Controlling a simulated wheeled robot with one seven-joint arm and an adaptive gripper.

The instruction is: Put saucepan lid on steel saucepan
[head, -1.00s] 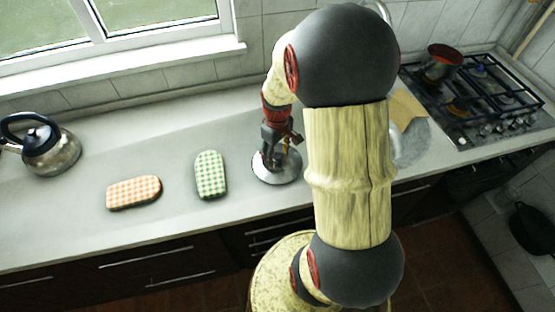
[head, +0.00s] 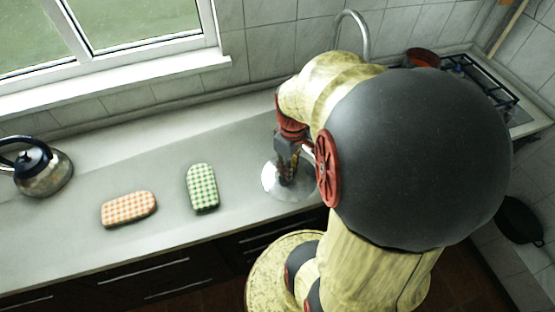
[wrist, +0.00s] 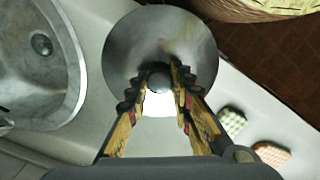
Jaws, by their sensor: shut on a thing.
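The round grey metal saucepan lid (head: 270,181) is in my gripper (head: 289,172), right of the green checked case in the head view. In the wrist view the lid (wrist: 128,50) lies flat beyond the fingers, and my gripper (wrist: 160,88) is shut on its knob (wrist: 160,79). I cannot tell how far the lid is above the counter. A pot with a red inside (head: 423,57) stands by the stove at the back right, mostly hidden by my arm. I cannot tell whether it is the steel saucepan.
A green checked case (head: 202,187) and an orange checked case (head: 129,209) lie on the counter (head: 165,170). A kettle (head: 44,172) stands far left. A round sink basin (wrist: 35,75) is beside the lid in the wrist view. A tap (head: 352,20) rises behind my arm.

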